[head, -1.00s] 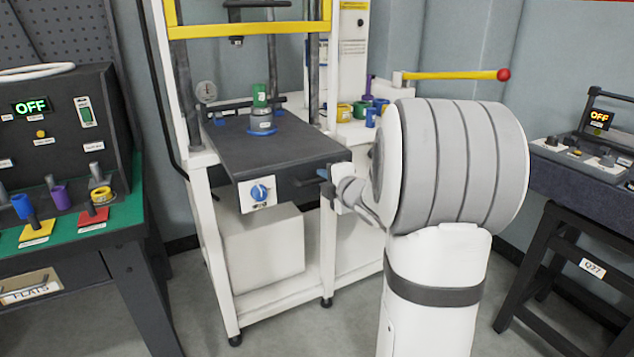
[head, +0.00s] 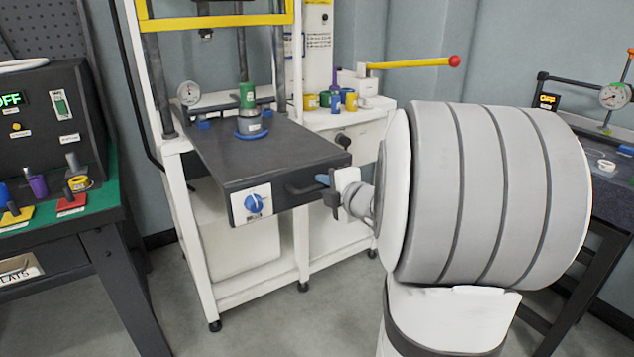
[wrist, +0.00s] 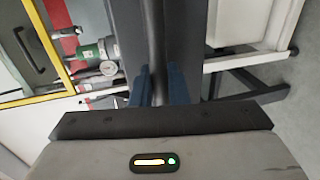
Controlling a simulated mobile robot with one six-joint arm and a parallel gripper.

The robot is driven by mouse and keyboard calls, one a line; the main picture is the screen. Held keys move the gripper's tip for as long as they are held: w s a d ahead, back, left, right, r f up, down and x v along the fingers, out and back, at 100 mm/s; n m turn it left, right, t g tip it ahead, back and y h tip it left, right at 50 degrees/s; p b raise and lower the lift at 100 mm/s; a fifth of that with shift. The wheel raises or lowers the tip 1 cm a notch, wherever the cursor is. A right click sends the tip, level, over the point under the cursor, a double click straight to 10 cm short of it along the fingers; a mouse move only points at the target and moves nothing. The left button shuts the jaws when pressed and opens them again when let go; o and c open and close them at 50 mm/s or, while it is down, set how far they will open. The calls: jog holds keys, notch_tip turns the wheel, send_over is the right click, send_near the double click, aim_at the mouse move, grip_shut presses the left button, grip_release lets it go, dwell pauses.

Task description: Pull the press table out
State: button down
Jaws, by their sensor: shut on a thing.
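The press table (head: 262,160) is a dark flat plate on the white press frame, and its front part sticks out past the frame's front legs. Its front face carries a white panel with a blue knob (head: 254,203) and a dark bar handle (head: 305,187). My gripper (head: 325,182) is shut on this handle at the table's right front. In the wrist view the blue fingers (wrist: 163,85) lie on both sides of the dark handle bar (wrist: 156,45). A green-topped cylinder (head: 247,97) stands upright on a blue ring on the table.
The white press frame (head: 195,240) has dark columns and a yellow crossbar. A red-knobbed yellow lever (head: 415,64) reaches out behind my arm. A green-topped bench (head: 75,215) stands left and a dark bench (head: 612,200) right. Floor (head: 300,330) in front of the press is clear.

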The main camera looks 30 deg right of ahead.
jog(key=shift+s+d, duration=0.2)
jog(key=shift+s, duration=0.6)
jog(key=shift+f, duration=0.2)
jog(key=c, duration=1.8)
grip_release()
jog(key=shift+s, duration=0.1)
jog(key=shift+o, duration=0.6)
jog(key=shift+s+r, duration=0.1)
jog(key=shift+s, duration=0.05)
jog(key=shift+o, duration=1)
jog(key=shift+r, duration=0.1)
jog(key=p+v, duration=0.1)
jog(key=v, duration=0.6)
jog(key=shift+s+p, duration=0.3)
